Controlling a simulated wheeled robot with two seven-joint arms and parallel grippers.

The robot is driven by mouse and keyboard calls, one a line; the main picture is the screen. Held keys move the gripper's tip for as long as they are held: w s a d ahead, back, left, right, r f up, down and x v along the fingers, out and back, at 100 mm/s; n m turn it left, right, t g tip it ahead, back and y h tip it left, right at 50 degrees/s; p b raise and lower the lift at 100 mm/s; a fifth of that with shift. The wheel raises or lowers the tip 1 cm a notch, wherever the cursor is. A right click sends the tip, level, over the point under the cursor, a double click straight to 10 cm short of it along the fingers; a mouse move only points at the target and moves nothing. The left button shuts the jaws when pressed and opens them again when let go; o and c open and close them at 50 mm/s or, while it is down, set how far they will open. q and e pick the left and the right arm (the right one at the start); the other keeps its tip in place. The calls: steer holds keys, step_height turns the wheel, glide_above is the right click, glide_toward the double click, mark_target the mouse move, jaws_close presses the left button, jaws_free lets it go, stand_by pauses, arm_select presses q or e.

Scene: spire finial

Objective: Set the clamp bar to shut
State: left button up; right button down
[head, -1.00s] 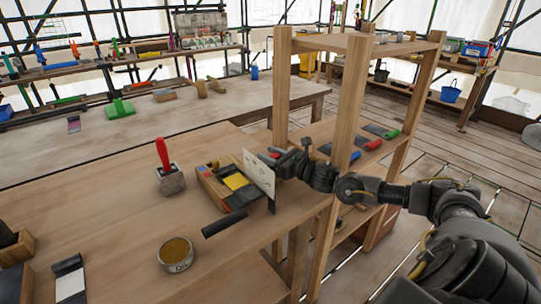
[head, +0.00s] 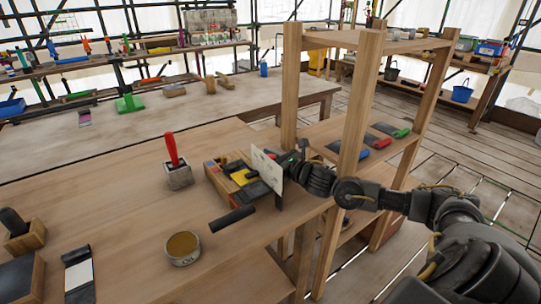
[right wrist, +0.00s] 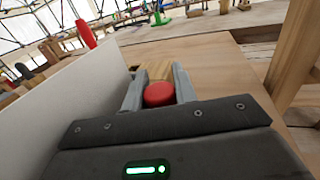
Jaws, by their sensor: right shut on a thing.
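A wooden block fixture (head: 221,184) with yellow and dark parts stands on the near bench, with an upright white panel (head: 267,170) at its right side. My right arm reaches in from the right, and the panel hides much of its gripper in the head view. In the right wrist view my right gripper (right wrist: 155,84) is shut on a round red knob (right wrist: 159,94), with a wooden piece just beyond it. The clamp bar is not clearly told apart; whether the knob belongs to it cannot be told. My left gripper is not in view.
A black cylinder (head: 232,219), an oil tin (head: 182,248) and a red-handled block (head: 178,174) are near the fixture. A wooden shelf post (head: 359,110) stands close to my right arm. The bench's left middle is clear.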

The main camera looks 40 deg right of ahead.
steer(key=c, duration=1.5)
jaws_free()
steer(key=o, duration=0.4)
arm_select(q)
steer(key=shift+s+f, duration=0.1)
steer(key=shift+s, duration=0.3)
arm_select(e)
steer(key=shift+s+d, duration=0.1)
steer(key=shift+s, duration=0.1)
steer(key=b+v, duration=0.2)
steer(key=v, duration=0.7)
steer(key=shift+f, duration=0.15)
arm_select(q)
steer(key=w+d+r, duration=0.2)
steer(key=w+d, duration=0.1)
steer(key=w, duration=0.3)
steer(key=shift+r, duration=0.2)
arm_select(e)
steer(key=shift+s+d, duration=0.1)
steer(key=shift+s, duration=0.6)
